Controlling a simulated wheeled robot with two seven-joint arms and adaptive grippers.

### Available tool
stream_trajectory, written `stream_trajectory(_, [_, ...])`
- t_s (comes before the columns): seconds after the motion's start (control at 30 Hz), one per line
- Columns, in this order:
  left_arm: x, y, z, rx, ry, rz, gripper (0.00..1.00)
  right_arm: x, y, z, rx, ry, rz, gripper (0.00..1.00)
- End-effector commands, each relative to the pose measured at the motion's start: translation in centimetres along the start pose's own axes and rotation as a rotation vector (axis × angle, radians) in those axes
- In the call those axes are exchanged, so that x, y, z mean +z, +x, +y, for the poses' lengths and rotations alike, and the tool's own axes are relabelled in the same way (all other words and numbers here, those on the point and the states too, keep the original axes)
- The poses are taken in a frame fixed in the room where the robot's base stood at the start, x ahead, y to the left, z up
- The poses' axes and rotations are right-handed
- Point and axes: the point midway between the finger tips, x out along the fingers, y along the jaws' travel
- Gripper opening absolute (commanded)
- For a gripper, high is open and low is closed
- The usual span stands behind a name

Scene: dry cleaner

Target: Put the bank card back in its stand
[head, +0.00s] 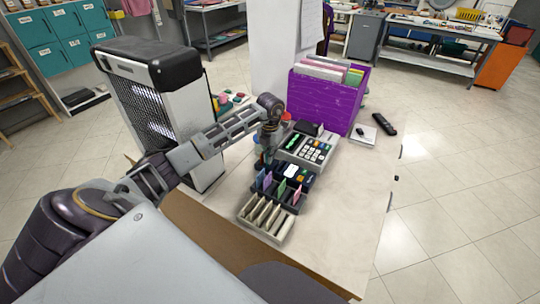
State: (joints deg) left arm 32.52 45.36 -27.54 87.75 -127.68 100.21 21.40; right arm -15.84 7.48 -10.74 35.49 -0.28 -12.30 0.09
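My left arm reaches in from the left, and its gripper (264,155) points down over the counter, just behind the card stands. Its fingers are small and partly merge with dark things behind, so I cannot tell if they are open or hold anything. A dark stand (291,206) holds several coloured upright cards, among them a purple one (267,181) and a pink one (297,194). I cannot tell which one is the bank card. In front of it is a beige slotted rack (265,218) whose slots look empty. My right gripper is out of view.
A purple file box (326,97), a white pad (363,134) and a black remote (385,124) are further back. A tall black-and-white machine (160,110) stands left. The counter's right front (345,230) is clear.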

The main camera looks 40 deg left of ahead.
Motion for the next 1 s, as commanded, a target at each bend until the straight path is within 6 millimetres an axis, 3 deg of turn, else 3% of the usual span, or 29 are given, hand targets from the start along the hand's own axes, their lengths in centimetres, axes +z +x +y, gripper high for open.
stream_trajectory(0.73, [0.01,0.62,-0.01,0.000,0.000,0.000,0.00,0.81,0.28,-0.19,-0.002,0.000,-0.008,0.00])
stream_trajectory(0.97, [0.00,0.63,0.00,0.000,0.000,0.000,0.30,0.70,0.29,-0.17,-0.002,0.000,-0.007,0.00])
stream_trajectory(1.0, [0.00,0.63,0.00,0.000,0.000,0.000,0.30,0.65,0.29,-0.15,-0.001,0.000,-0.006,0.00])
